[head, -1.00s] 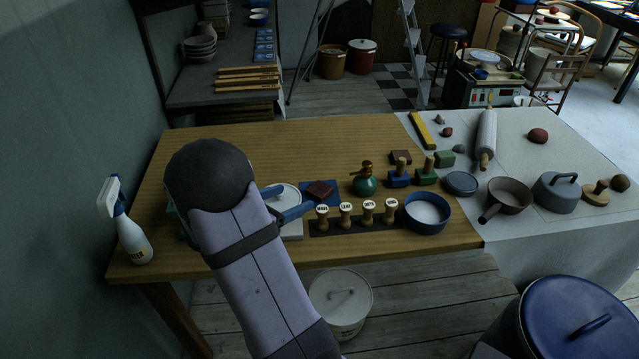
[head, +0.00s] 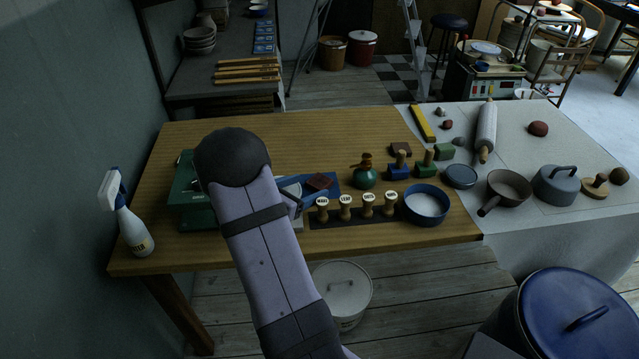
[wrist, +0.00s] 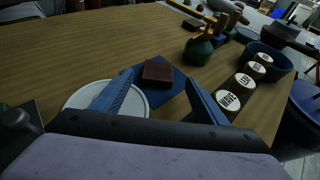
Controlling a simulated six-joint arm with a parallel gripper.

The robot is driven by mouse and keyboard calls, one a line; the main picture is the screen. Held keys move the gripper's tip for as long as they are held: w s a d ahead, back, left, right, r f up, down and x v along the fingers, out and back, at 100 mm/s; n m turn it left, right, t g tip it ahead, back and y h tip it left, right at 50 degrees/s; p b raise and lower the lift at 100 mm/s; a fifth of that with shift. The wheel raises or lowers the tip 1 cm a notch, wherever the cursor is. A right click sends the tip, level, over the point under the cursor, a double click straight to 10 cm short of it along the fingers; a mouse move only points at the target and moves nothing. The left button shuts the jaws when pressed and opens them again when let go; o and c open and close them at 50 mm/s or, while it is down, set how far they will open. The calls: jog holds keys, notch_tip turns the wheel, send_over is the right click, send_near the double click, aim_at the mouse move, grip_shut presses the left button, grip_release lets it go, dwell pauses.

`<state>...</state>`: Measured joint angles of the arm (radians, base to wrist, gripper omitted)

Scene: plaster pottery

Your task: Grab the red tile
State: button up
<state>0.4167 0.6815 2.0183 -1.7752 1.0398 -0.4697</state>
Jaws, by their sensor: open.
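The dark red tile (head: 319,181) lies on a blue square mat (head: 332,178) near the middle of the wooden table. In the wrist view the tile (wrist: 157,72) sits ahead of my gripper (wrist: 158,82), between the lines of its two blue fingers. The fingers are spread apart and nothing is held between them. The tile appears a little beyond the fingertips; the height gap is hard to judge.
A round white plate (wrist: 75,98) lies under the left finger. Several wooden stamps (head: 345,207) stand in a row right of the fingers. A green box (head: 190,195) is left of my arm.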

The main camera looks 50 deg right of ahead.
aim_at(319, 182)
jog(key=shift+p+x, duration=0.3)
jog(key=shift+x, duration=2.3)
jog(key=shift+w, duration=0.15)
jog(key=c, duration=1.2)
